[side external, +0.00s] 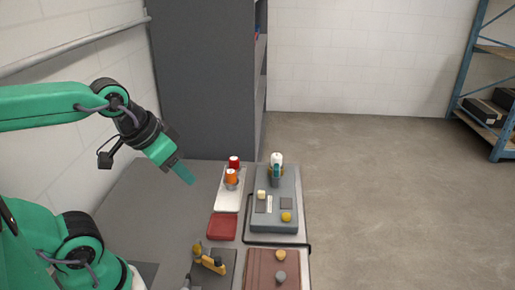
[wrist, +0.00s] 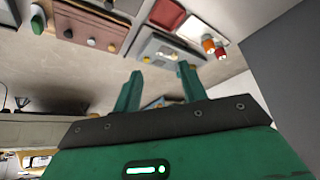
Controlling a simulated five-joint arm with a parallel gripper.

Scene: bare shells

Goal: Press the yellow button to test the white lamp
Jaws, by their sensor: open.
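A grey panel box (side external: 262,221) stands on the table in the side view, right of my gripper. A round yellow button (side external: 286,217) sits near its front right corner. A white lamp (side external: 277,158) stands upright at the panel's back end, above teal and orange parts. My gripper (side external: 187,176) hangs in the air left of the panel, well apart from the button, fingers pointing down and right. In the wrist view my gripper (wrist: 160,69) shows two spread fingers with nothing between them.
A white tray (side external: 228,202) with red (side external: 234,162) and orange (side external: 231,177) cup-like pieces lies left of the panel. A red tray (side external: 222,227), a brown box (side external: 262,267) with round knobs and a yellow lever (side external: 212,264) lie nearer. A dark cabinet (side external: 205,80) stands behind.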

